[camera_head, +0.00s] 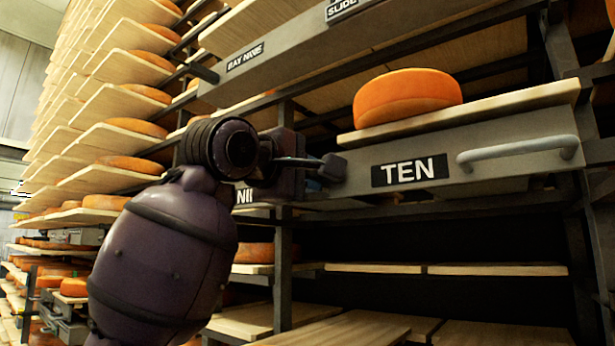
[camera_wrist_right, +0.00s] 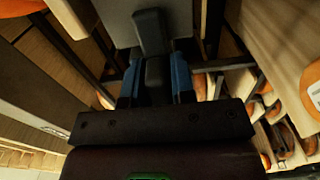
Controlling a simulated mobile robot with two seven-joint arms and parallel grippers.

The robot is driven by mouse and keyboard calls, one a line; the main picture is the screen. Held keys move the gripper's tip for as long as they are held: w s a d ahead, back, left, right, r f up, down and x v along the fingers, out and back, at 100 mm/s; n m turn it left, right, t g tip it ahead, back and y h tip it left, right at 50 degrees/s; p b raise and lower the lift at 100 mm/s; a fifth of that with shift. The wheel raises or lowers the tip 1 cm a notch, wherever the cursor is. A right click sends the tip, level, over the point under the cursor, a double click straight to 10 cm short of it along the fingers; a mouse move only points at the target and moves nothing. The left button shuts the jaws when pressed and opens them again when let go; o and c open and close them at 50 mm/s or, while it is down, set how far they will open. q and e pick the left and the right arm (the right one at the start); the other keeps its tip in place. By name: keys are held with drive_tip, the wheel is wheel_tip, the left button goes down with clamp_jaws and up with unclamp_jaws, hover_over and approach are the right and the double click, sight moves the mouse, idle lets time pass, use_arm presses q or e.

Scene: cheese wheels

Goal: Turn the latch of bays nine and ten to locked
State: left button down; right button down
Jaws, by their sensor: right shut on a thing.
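The dark latch (camera_head: 333,167) sits at the left end of the grey front marked TEN (camera_head: 410,171). In the right wrist view the latch (camera_wrist_right: 150,30) is a dark, narrow block against a grey face. My right gripper (camera_head: 312,178) reaches it from the left. In the right wrist view its blue fingers (camera_wrist_right: 155,82) are shut on the dark latch, one on each side. The NINE label is mostly hidden behind my right wrist. I cannot tell from the latch which setting it is in. My left gripper is not in view.
An orange cheese wheel (camera_head: 408,95) rests on the board above the TEN front. A grey bar handle (camera_head: 520,152) is at its right. A rail labelled BAY NINE (camera_head: 246,58) runs above. Dark uprights (camera_head: 283,275) and shelves of cheese (camera_head: 130,165) stand close around my arm.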

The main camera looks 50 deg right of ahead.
drive_tip(key=c, duration=1)
unclamp_jaws()
drive_tip(key=shift+c, duration=0.2)
drive_tip(key=shift+a, duration=0.15)
drive_tip(key=s+a, duration=0.1)
drive_tip(key=a, duration=0.9)
drive_tip(key=shift+a+b, duration=0.25)
drive_tip(key=shift+b, duration=0.1)
